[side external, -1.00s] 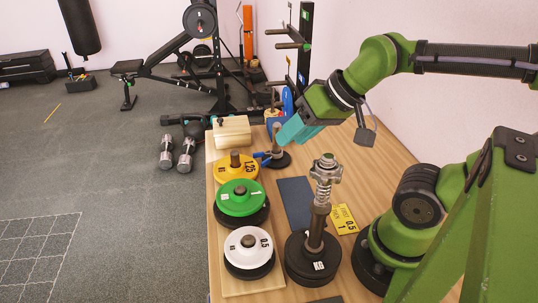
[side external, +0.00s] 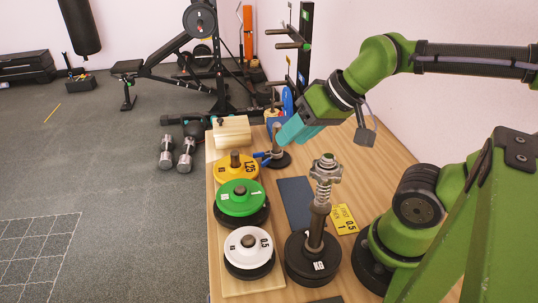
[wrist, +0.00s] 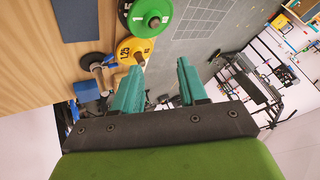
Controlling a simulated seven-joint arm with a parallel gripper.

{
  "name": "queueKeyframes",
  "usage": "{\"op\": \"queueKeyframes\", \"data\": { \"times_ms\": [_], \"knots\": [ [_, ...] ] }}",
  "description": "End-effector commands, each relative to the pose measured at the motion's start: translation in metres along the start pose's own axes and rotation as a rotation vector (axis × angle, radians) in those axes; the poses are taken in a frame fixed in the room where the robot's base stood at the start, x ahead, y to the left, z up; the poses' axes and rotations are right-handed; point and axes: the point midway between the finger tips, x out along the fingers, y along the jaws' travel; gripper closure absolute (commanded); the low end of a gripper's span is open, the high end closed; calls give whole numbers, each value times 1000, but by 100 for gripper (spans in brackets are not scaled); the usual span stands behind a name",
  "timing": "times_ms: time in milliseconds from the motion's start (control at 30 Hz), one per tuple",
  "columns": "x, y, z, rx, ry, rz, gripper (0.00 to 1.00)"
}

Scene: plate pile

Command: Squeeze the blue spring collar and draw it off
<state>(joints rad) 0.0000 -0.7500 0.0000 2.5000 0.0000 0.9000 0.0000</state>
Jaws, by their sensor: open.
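The blue spring collar (side external: 262,155) shows as small blue handles low on a short upright post (side external: 277,140) with a dark round base, behind the yellow plate. Its ring is too small and partly hidden to make out. In the wrist view the collar (wrist: 109,58) is a small blue patch beside the post, left of my fingers. My gripper (side external: 283,138) has teal fingers that overlap the post's right side in the side view. In the wrist view the fingers (wrist: 158,74) stand apart with nothing between them. The collar is outside that gap.
Yellow (side external: 226,167), green (side external: 229,198) and white (side external: 239,241) plates sit on posts along the board's left. A tall post with a spring (side external: 323,185) and dark plates stands in front. A wooden block (side external: 231,131) stands behind. A dark mat (side external: 294,190) lies flat mid-table.

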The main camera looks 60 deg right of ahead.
Motion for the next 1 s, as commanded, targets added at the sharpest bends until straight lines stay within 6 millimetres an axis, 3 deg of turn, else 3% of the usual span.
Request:
{"op": "queueKeyframes", "data": {
  "times_ms": [400, 533, 600, 767, 1000],
  "knots": [
    [0, 0, 0, 0, 0, 0, 57],
    [4, 3, 1, 9, -17, 11, 38],
    [13, 7, 1, 25, -51, 30, 32],
    [40, 20, -22, 44, -147, 98, 32],
    [96, 54, -73, -221, -338, 177, 32]
  ]
}}
